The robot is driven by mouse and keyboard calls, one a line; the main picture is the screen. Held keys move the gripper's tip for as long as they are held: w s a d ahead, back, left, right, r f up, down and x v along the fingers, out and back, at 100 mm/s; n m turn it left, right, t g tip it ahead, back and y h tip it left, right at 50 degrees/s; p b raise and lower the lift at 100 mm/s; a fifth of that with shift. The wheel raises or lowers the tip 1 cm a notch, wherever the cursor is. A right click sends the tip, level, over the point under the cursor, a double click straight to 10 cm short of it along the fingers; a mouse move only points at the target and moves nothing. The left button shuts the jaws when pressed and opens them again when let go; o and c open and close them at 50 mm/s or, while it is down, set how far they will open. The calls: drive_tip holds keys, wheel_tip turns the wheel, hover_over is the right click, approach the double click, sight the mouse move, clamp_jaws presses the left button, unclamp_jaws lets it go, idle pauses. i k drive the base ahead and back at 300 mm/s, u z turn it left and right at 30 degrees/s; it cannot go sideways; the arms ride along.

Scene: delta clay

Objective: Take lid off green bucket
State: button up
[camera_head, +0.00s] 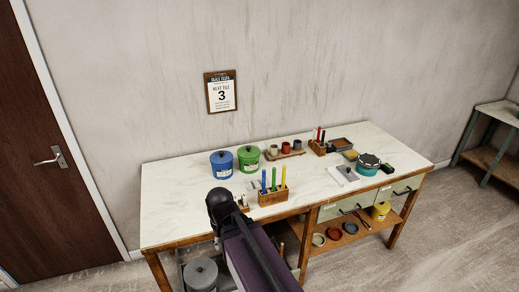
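The green bucket (248,163) stands upright on the white tabletop (180,205), left of the table's middle. Its green lid (248,151) sits on top and covers the opening. A blue bucket (222,169) with a blue lid stands close on its left. My arm, with a purple link and a dark joint, reaches up from the bottom edge in front of the table. I cannot make out my gripper's fingers in this view.
A wooden holder (273,198) with coloured upright tools stands in front of the green bucket. A teal tub (368,166) and a white block (343,175) stand farther right. The tabletop's left end is clear.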

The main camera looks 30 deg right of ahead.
sight(247, 151)
drive_tip(key=z, duration=0.5)
drive_tip(key=i, duration=1.4)
drive_tip(key=u, duration=0.3)
